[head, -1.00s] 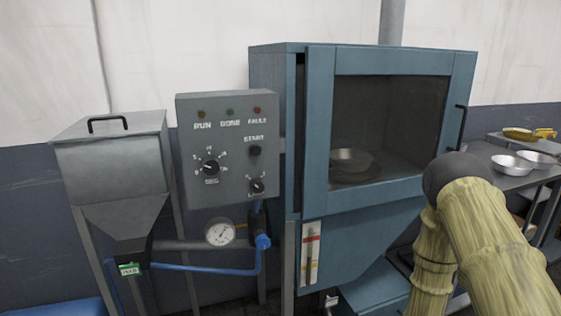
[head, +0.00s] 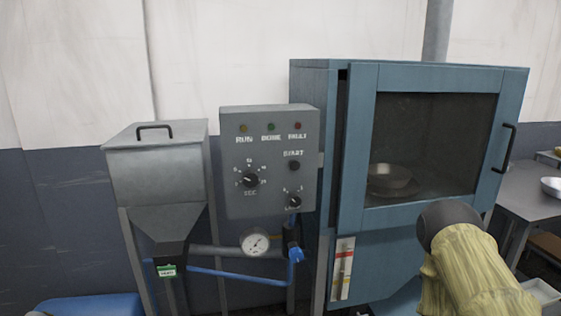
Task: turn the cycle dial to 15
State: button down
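The cycle dial (head: 250,180) is a round black knob with a pale pointer mark, on the lower left of the grey control panel (head: 232,207). Numbers ring it, but they are too small to read surely, and so is its exact setting. A smaller black knob (head: 294,202) sits at the panel's lower right. My arm, in a yellowish ribbed cover with a dark rounded joint, shows at the lower right, well apart from the panel. My gripper is not in view.
A blue cabinet (head: 365,220) with a window stands right of the panel, a pan (head: 390,180) inside. A grey hopper (head: 158,175) stands left. A pressure gauge (head: 255,241) and blue pipe (head: 235,275) run below. A table (head: 530,203) with a pan (head: 552,187) is at right.

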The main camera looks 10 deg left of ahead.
aim_at(250, 178)
jog(key=z, duration=1.25)
jog(key=k, duration=0.85)
jog(key=u, duration=1.3)
